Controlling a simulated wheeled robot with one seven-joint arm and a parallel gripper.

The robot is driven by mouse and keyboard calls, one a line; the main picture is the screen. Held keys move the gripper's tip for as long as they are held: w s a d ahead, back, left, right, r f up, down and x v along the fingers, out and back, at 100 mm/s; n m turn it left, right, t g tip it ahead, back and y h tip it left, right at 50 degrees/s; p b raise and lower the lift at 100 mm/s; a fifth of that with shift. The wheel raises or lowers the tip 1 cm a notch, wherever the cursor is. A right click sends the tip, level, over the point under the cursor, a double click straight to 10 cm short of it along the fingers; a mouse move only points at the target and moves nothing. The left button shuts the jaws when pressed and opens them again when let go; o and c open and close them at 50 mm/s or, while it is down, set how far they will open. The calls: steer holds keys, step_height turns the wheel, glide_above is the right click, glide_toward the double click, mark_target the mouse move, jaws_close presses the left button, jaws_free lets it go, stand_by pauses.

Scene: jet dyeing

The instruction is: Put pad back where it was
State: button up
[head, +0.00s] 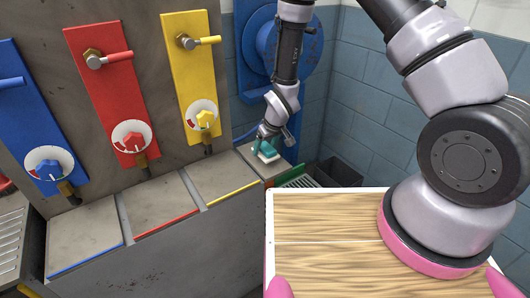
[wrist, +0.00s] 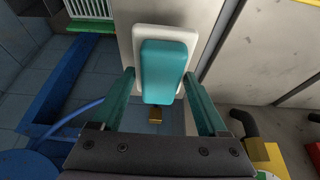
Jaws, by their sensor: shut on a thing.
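The pad (head: 267,152) has a white base and a teal block-shaped grip. It is at the right end of the grey counter, and it also shows large in the wrist view (wrist: 168,65). My gripper (head: 264,144) is shut on the pad's teal grip. In the wrist view its two teal-green fingers (wrist: 158,80) stand on either side of the grip. The pad's underside is hidden, so I cannot tell whether it touches the counter.
The grey counter (head: 165,203) has sections edged in blue, red and yellow, below matching panels with valves and dials (head: 132,137). A green-edged grate (head: 298,181) and a dark bin (head: 338,173) lie to the right of the pad. A blue round fixture (head: 265,45) stands behind my arm.

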steer(key=shift+f, duration=1.1)
steer(key=shift+f, duration=0.2)
steer(key=o, duration=1.3)
steer(key=shift+o, duration=0.2)
steer(key=shift+r, duration=0.1)
steer(key=v, duration=1.2)
steer(key=shift+w+r, duration=0.1)
steer(key=shift+r, duration=0.15)
